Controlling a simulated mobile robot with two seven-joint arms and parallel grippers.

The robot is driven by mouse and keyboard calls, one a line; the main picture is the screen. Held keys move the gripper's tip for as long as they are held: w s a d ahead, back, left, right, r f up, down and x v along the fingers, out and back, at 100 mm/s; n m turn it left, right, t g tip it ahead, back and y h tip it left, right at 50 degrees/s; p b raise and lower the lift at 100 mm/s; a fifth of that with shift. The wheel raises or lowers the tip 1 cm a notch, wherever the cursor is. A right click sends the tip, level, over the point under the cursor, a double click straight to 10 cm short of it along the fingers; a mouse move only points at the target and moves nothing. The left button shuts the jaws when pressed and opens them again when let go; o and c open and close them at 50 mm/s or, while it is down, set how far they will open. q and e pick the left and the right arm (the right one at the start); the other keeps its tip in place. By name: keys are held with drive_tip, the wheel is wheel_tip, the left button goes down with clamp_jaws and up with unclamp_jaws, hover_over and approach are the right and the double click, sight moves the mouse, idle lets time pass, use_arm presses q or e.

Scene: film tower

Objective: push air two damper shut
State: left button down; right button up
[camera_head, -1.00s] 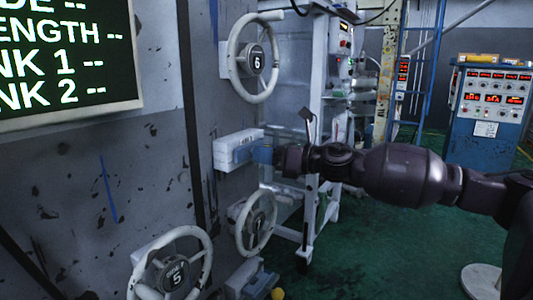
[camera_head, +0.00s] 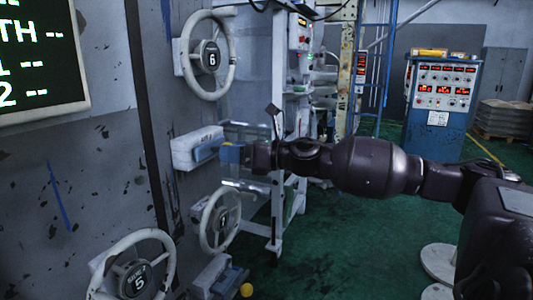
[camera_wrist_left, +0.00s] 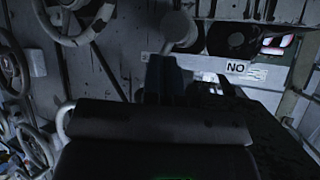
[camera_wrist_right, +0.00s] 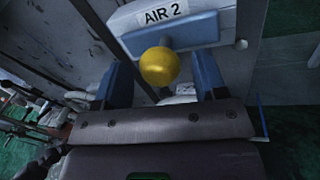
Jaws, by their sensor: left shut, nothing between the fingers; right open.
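The air two damper is a white box (camera_head: 186,154) on the grey wall, labelled AIR 2 in the right wrist view, with a blue plate (camera_wrist_right: 190,32) and a round yellow knob (camera_wrist_right: 159,66) on a short stem. My right gripper (camera_wrist_right: 162,70) is open, with one blue finger on each side of the knob in that view. I cannot tell whether it touches the knob. In the head view the right gripper (camera_head: 232,153) is right at the box's outer end. My left gripper (camera_wrist_left: 165,78) is shut and empty in the left wrist view, and out of the head view.
Handwheels 6 (camera_head: 210,56), 5 (camera_head: 134,278) and another (camera_head: 222,221) surround the box. A lower box with a yellow knob (camera_head: 246,290) is below. A white frame (camera_head: 283,200) stands behind my right arm.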

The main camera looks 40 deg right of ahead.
use_arm(q)
drive_tip(key=shift+s+a+r+p, duration=0.15)
drive_tip(key=shift+s+r+p, duration=0.25)
drive_tip(key=shift+p, duration=0.5)
use_arm(e)
drive_tip(key=v, duration=0.9)
use_arm(q)
drive_tip(key=shift+w+r, duration=0.25)
drive_tip(key=shift+w, duration=0.1)
use_arm(e)
drive_tip(key=shift+m, duration=0.3)
